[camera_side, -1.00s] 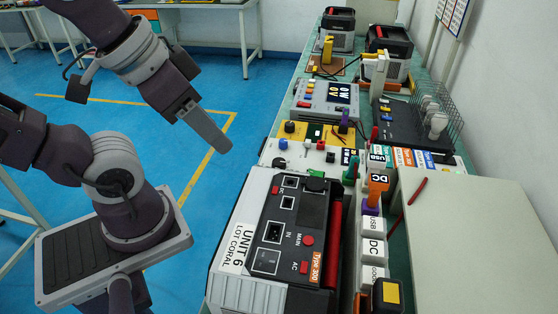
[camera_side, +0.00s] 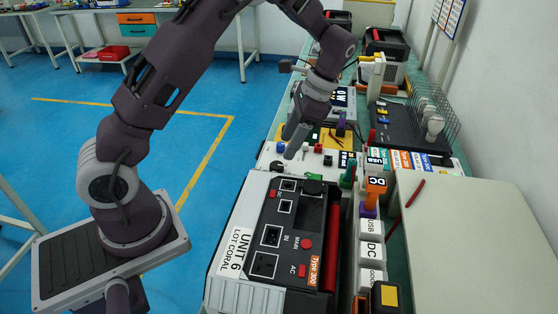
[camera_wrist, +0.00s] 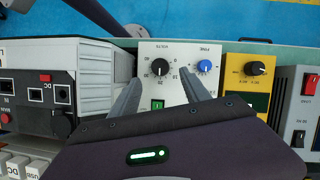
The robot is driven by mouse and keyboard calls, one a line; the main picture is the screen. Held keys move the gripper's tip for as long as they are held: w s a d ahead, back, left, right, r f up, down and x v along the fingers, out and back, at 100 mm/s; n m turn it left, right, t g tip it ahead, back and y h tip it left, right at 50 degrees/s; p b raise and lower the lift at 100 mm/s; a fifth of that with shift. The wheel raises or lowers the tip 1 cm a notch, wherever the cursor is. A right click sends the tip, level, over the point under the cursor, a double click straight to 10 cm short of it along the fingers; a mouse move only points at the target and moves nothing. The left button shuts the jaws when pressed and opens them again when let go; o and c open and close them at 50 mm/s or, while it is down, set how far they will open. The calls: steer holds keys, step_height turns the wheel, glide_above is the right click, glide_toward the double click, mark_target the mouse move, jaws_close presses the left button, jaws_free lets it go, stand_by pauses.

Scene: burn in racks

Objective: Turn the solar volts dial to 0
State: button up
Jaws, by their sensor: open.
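The volts dial (camera_wrist: 160,67) is a black round knob with a white mark, on a white panel (camera_wrist: 179,91) in the wrist view. Printed numbers ring it, with 0 and 10 on its right side. I cannot tell exactly which number the mark points at. In the side view the dial (camera_side: 277,166) is a small dark knob below the blue one. My gripper (camera_wrist: 159,77) is open and empty. Its two fingers appear on either side of the dial in the wrist view, seemingly apart from it. In the side view my gripper (camera_side: 291,155) hangs over the panel.
A blue fine knob (camera_wrist: 205,67) sits close right of the right finger. A green switch (camera_wrist: 157,104) lies between the fingers. A yellow panel (camera_wrist: 235,84) with a black knob is further right. The Unit 6 case (camera_side: 254,292) stands close by in the side view.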

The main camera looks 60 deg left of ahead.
mark_target(277, 164)
steer(key=x, duration=0.7)
jaws_close()
